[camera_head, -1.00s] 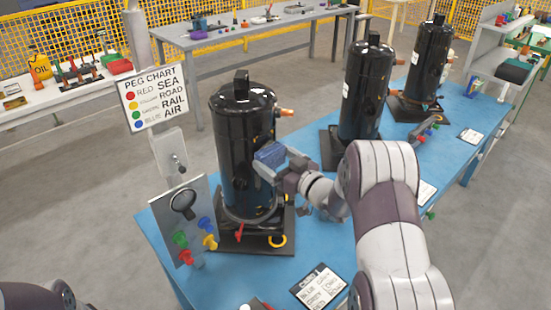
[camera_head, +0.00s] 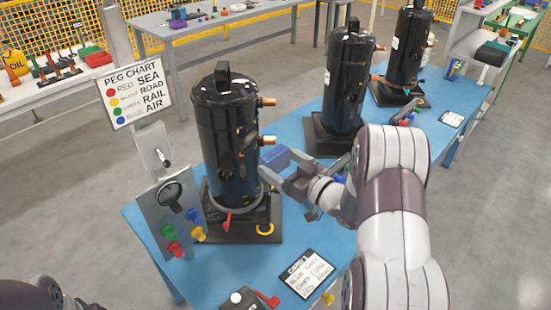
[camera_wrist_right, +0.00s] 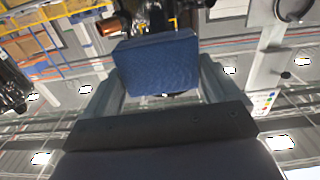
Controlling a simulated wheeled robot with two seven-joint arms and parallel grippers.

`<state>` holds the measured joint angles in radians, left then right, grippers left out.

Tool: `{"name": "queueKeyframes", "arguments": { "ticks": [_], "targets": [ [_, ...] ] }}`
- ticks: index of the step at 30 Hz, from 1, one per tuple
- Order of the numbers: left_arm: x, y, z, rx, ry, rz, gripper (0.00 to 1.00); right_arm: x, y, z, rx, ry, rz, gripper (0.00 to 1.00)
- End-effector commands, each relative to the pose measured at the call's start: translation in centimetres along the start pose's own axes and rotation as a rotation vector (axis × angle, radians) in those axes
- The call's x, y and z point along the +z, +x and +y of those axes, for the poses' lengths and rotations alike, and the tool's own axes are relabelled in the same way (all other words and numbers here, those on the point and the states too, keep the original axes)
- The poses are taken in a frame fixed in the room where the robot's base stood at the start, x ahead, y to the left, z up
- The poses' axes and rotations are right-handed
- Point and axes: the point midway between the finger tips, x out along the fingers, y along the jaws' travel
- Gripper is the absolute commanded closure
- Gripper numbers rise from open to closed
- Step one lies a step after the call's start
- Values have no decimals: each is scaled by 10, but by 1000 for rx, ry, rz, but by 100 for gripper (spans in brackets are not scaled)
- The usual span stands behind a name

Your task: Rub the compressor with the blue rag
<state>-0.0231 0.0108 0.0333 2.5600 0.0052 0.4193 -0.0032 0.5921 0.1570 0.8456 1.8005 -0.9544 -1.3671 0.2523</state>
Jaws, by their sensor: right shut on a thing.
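The blue rag (camera_head: 275,158) is a folded block held between the fingers of my right gripper (camera_head: 279,172). The rag (camera_wrist_right: 158,64) fills the space between the fingertips in the right wrist view. The nearest black compressor (camera_head: 226,135) stands upright on a dark base plate at the left end of the blue table. The rag is just right of this compressor's body in the head view, below its copper stubs; I cannot tell whether they touch. My left gripper is not in view; only a bit of my left arm shows at the lower left.
Two more black compressors (camera_head: 348,80) (camera_head: 403,50) stand farther along the blue table (camera_head: 292,127). A peg panel with coloured pegs (camera_head: 172,213) and a peg chart (camera_head: 134,91) stand left of the nearest compressor. A written card (camera_head: 306,274) lies in front.

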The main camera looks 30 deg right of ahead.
Motion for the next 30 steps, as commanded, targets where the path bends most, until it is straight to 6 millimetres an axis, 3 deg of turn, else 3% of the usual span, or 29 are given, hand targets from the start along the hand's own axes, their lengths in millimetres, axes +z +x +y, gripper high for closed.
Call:
{"name": "queueKeyframes", "arguments": {
  "ticks": [3,17,30],
  "targets": [
    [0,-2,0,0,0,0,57,-1,-7,0,0,-1,1,35],
    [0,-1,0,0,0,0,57,0,-6,0,0,-1,1,35],
    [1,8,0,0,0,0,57,1,44,-1,-3,-1,1,35]
  ]
}}
